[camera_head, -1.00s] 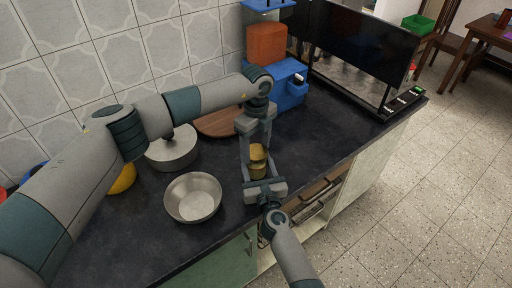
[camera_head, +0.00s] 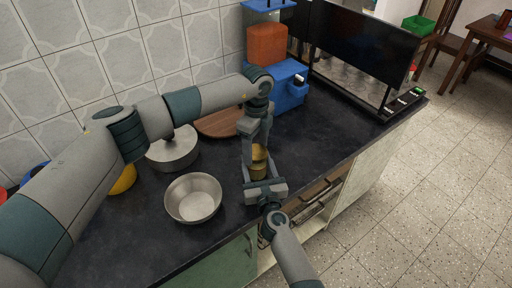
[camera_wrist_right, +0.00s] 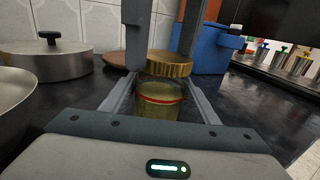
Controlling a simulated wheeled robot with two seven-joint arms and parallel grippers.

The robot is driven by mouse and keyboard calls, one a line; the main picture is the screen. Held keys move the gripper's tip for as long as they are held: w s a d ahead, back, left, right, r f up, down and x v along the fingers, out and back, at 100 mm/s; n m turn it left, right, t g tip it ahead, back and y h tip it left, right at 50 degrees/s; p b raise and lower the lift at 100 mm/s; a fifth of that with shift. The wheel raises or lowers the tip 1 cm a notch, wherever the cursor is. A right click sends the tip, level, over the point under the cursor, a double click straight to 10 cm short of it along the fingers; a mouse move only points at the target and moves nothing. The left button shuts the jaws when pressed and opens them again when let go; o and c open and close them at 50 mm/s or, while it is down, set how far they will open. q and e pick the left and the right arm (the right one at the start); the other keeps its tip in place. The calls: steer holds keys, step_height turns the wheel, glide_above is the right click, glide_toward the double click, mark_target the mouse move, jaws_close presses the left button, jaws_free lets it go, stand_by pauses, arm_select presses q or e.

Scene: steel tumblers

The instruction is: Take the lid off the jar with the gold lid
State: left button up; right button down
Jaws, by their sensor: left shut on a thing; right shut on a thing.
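The jar (camera_wrist_right: 158,104) is yellowish with a red band near its top. It stands upright on the dark counter and also shows in the head view (camera_head: 258,172). Its ridged gold lid (camera_wrist_right: 168,66) is right above the jar's mouth, a little to the right of its centre; I cannot tell if they touch. My left gripper (camera_head: 257,150) comes down from above and is shut on the lid, one finger on each side in the right wrist view. My right gripper (camera_wrist_right: 163,102) reaches in low from the front and is shut around the jar's body.
A steel bowl (camera_head: 193,198) stands left of the jar, with a lidded steel pot (camera_head: 173,151) behind it. A brown round board (camera_head: 218,123) and a blue machine (camera_head: 290,88) are farther back. A black-framed screen (camera_head: 362,50) stands right.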

mark_target(256, 151)
arm_select(q)
steer(key=shift+r, duration=0.2)
steer(key=shift+r, duration=0.75)
steer(key=shift+r, duration=0.25)
steer(key=shift+r, duration=1.9)
arm_select(e)
steer(key=c, duration=0.6)
jaws_free()
steer(key=shift+s, duration=0.1)
arm_select(q)
steer(key=shift+r, duration=0.15)
arm_select(e)
steer(key=v, duration=1.2)
